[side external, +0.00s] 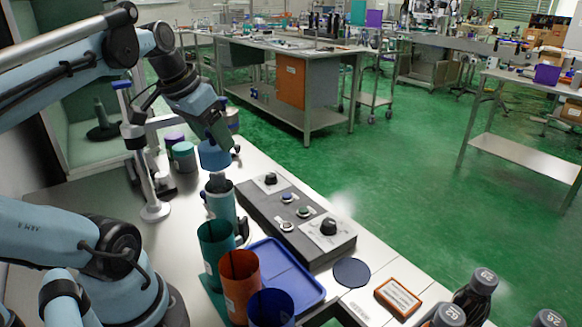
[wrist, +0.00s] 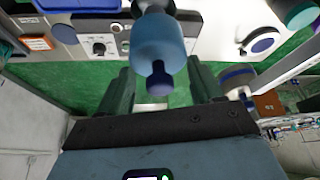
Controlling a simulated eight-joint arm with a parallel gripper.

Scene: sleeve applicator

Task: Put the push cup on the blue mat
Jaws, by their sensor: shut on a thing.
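The push cup (side external: 214,156) is light blue. In the wrist view the push cup (wrist: 161,42) shows its rounded body and a dark blue knob between my fingers. My gripper (side external: 212,136) is shut on it and holds it just above the dark top of a teal bottle (side external: 221,205); I cannot tell whether they touch. The blue mat (side external: 351,272) is a flat, dark round disc, bare, on the bench to the right of the blue tray. It also shows at upper left in the wrist view (wrist: 65,34).
A grey control box (side external: 297,220) with knobs stands right of the bottle. A teal cup (side external: 214,245), an orange cup (side external: 240,280) and a blue cup (side external: 271,308) stand by the blue tray (side external: 285,270).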

